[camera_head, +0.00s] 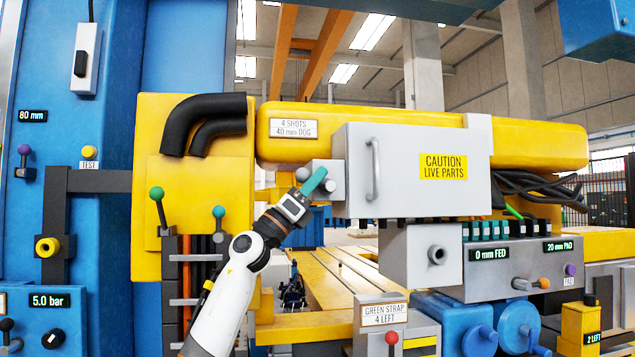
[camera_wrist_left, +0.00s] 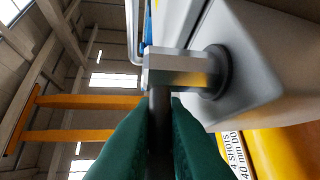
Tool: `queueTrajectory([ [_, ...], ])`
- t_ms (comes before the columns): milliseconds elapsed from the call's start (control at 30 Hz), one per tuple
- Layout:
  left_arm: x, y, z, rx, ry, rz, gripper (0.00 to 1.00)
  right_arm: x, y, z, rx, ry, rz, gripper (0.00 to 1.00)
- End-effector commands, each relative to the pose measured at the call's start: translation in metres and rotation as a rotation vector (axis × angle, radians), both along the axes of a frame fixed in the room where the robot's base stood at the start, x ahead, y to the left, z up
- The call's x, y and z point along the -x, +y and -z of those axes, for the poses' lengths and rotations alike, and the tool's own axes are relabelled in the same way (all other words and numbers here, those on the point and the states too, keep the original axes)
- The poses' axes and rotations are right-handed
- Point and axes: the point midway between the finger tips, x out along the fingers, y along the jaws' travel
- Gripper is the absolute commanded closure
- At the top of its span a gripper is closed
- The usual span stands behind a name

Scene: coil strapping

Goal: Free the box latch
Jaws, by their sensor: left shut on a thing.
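The grey box (camera_head: 405,198) carries a yellow "CAUTION LIVE PARTS" label and a bar handle (camera_head: 373,168), and its lid looks closed. A small grey latch block (camera_head: 337,170) sits at the box's left edge. My left gripper (camera_head: 314,181) has green fingers and is at this latch. In the left wrist view the fingers (camera_wrist_left: 160,125) are shut on the dark stem of the latch (camera_wrist_left: 178,68), whose metal crosspiece runs into a round dark collar on a grey housing. The fingers hide part of the stem. My right gripper is out of view.
A yellow beam (camera_head: 545,143) runs behind the box. Black hoses (camera_head: 205,115) bend out at the left. Black cables (camera_head: 540,186) hang at the right. A yellow panel with green-knobbed levers (camera_head: 157,194) stands left of my arm. Yellow slats (camera_head: 340,275) lie below.

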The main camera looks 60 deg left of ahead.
Motion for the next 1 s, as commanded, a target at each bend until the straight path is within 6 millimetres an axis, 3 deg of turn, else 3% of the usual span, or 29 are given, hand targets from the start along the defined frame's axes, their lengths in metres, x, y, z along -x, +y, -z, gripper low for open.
queueTrajectory([
  [33,0.007,0.004,-0.007,0.009,-0.018,-0.007,1.0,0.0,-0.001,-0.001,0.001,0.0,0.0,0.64],
  [67,0.007,0.004,-0.007,0.009,-0.018,-0.007,0.84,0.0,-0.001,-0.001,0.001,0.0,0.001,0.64],
  [167,0.007,0.004,-0.007,0.008,-0.017,-0.008,0.69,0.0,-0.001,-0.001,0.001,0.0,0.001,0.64],
  [567,0.004,0.002,0.001,0.004,-0.006,-0.004,0.69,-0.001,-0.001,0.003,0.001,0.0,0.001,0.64],
  [767,0.017,0.003,0.021,0.001,-0.005,-0.006,0.69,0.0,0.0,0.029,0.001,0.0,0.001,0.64],
  [1000,0.046,0.008,0.052,0.002,-0.006,-0.008,0.69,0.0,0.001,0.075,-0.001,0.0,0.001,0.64],
])
